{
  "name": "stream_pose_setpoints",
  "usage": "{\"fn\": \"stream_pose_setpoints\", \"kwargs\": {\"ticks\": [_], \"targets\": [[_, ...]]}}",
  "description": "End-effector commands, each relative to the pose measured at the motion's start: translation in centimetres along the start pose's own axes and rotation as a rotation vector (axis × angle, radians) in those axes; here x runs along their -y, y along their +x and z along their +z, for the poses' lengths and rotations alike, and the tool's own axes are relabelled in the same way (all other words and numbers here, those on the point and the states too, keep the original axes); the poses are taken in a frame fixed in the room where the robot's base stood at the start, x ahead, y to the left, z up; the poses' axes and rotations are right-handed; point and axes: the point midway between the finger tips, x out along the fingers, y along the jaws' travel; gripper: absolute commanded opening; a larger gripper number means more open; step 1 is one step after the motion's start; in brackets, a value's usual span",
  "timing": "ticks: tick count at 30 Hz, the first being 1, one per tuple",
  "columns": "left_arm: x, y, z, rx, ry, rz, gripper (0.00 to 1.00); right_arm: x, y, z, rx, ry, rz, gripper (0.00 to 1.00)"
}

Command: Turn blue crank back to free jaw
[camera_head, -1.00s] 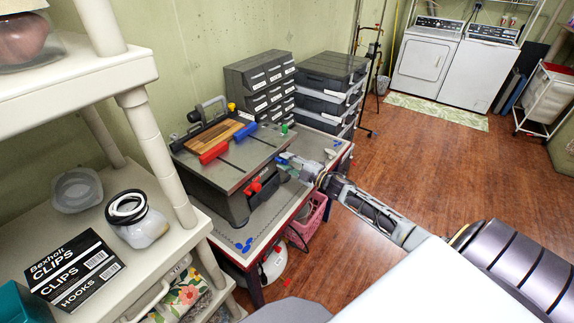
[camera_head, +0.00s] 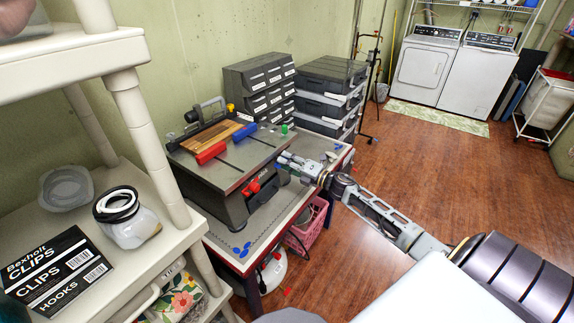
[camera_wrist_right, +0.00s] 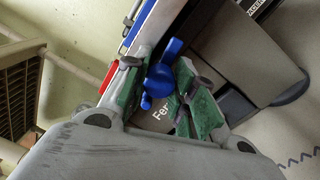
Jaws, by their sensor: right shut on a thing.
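A dark grey clamping machine (camera_head: 228,180) stands on the workbench, with a red block (camera_head: 211,152) and a blue block (camera_head: 244,132) on top beside a striped wooden board (camera_head: 210,138). A red crank (camera_head: 251,187) is on its front. The blue crank (camera_wrist_right: 160,80) shows in the right wrist view, between the green-padded fingers of my right gripper (camera_wrist_right: 157,72). In the head view my right gripper (camera_head: 286,162) is at the machine's right front side and mostly hides that crank. It is shut on the blue crank. My left gripper is out of view.
Small drawer cabinets (camera_head: 262,85) and stacked cases (camera_head: 328,90) stand behind the machine. A beige shelf (camera_head: 185,237) with a jar and a clips box is close on the left. A pink basket (camera_head: 306,232) is under the bench.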

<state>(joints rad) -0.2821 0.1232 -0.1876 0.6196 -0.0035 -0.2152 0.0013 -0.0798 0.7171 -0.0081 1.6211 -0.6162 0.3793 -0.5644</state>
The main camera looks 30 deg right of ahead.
Motion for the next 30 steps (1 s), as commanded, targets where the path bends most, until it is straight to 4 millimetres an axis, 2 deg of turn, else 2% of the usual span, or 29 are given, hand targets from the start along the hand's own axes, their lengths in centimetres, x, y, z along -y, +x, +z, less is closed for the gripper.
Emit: {"fn": "stream_pose_setpoints", "kwargs": {"ticks": [13, 14, 18, 19, 25, 30], "targets": [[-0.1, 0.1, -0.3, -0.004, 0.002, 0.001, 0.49, 0.1, 0.0, 0.0, -0.001, -0.013, -0.002, 0.02], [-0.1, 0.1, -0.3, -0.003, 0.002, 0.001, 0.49, 0.1, 0.0, 0.0, -0.001, -0.013, -0.002, 0.29], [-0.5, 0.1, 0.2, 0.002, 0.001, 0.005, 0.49, 0.1, 0.0, 0.0, -0.001, -0.013, -0.002, 0.47], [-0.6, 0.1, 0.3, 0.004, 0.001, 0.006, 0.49, 0.1, 0.0, 0.0, -0.001, -0.013, -0.002, 0.49], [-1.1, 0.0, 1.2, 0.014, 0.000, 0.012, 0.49, 0.0, 0.0, 0.0, -0.001, -0.012, -0.001, 0.49], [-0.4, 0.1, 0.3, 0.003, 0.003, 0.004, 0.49, 0.0, -0.1, 0.0, -0.001, -0.012, -0.001, 0.49]]}}
